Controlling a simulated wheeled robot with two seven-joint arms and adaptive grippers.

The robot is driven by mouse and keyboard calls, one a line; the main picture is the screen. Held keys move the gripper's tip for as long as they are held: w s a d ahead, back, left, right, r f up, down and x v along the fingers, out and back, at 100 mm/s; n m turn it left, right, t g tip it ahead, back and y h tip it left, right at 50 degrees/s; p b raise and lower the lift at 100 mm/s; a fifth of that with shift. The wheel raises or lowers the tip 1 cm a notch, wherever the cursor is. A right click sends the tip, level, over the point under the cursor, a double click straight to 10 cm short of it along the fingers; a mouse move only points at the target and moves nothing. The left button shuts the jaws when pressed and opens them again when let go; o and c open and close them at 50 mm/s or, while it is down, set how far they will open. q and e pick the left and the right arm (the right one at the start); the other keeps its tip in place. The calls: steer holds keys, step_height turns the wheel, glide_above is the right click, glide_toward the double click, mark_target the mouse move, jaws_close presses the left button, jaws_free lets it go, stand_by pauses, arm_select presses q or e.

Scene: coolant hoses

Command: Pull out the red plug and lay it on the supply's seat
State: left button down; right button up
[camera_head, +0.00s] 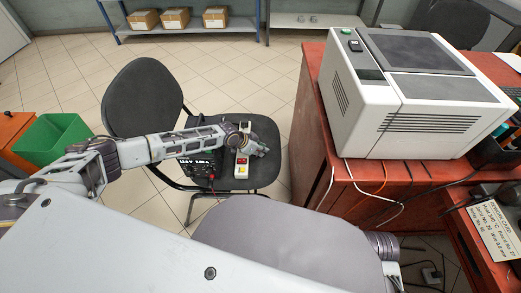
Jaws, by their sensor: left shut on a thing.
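The supply (200,166) is a dark box with a lit display, on the seat of the black office chair (265,134). Small red parts and a thin red lead (208,179) show at its front; I cannot tell the red plug for certain. My left gripper (261,149) is above the seat, right of the supply, beside a pale strip-shaped unit (241,172) with a red and a yellow patch. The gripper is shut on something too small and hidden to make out. My left forearm covers part of the supply's top. My right gripper is out of view.
A red table (335,185) at the right carries a large white machine (405,95) with loose cables. A green bin (55,138) stands at the left. Shelves with cardboard boxes (175,18) are behind. Bare seat shows right of my left gripper.

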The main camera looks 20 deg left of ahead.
arm_select(q)
steer(key=c, duration=1.4)
jaws_free()
steer(key=shift+o, duration=0.2)
steer(key=shift+r, duration=0.1)
steer(key=shift+r, duration=4.9)
